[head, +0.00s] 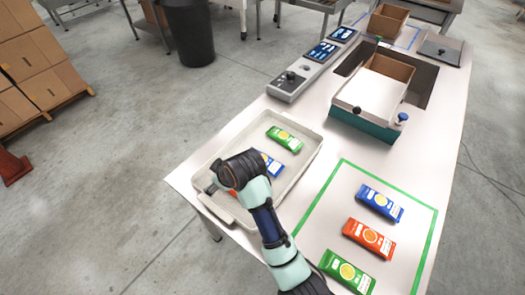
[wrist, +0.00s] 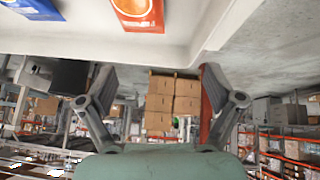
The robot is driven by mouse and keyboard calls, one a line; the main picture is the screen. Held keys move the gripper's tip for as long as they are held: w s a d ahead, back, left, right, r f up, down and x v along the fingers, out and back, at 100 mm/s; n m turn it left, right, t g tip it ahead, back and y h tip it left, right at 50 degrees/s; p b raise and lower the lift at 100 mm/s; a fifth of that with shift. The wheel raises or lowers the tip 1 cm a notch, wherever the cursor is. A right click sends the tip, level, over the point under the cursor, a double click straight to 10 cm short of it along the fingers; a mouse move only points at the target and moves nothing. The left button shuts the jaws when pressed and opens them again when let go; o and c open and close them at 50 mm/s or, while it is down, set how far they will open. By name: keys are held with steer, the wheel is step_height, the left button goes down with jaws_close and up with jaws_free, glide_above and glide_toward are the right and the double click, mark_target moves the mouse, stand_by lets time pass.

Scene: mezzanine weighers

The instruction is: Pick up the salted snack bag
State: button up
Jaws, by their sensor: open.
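Snack bags in green, blue and orange lie in two groups; I cannot read which is salted. In the tray (head: 222,140) lie a green bag (head: 285,139), a partly hidden blue bag (head: 272,164) and an orange bag, almost fully hidden by my arm in the head view. The wrist view shows the blue bag (wrist: 35,8) and the orange bag (wrist: 138,14) at its top edge. Inside the green outline lie a blue bag (head: 379,203), an orange bag (head: 369,239) and a green bag (head: 347,271). My gripper (wrist: 158,82) is open and empty by the tray's near left end.
A teal-based box with a white lid (head: 370,92) stands farther back on the table, beside a grey control panel (head: 290,82) with screens. A brown carton (head: 388,20) is at the far end. A dark bin (head: 188,30) and stacked cartons (head: 40,70) stand on the floor.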

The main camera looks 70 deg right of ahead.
steer(key=s+d+r+g+p, duration=0.1)
steer(key=s+d, duration=0.4)
steer(key=d, duration=0.4)
steer(key=m+g+y+p, duration=0.1)
glide_toward(265, 160)
steer(key=shift+w+d+f, duration=0.25)
steer(key=shift+f, duration=0.25)
steer(key=shift+w+d+f, duration=0.2)
steer(key=shift+w+f, duration=0.05)
steer(key=shift+f, duration=0.3)
steer(key=b+x, duration=0.1)
steer(key=x, duration=0.1)
steer(key=b+x, duration=0.1)
steer(key=x, duration=0.2)
steer(key=b+x, duration=0.1)
steer(key=x, duration=0.2)
steer(key=shift+a, duration=0.35)
steer(key=c, duration=1.2)
steer(key=shift+c, duration=0.2)
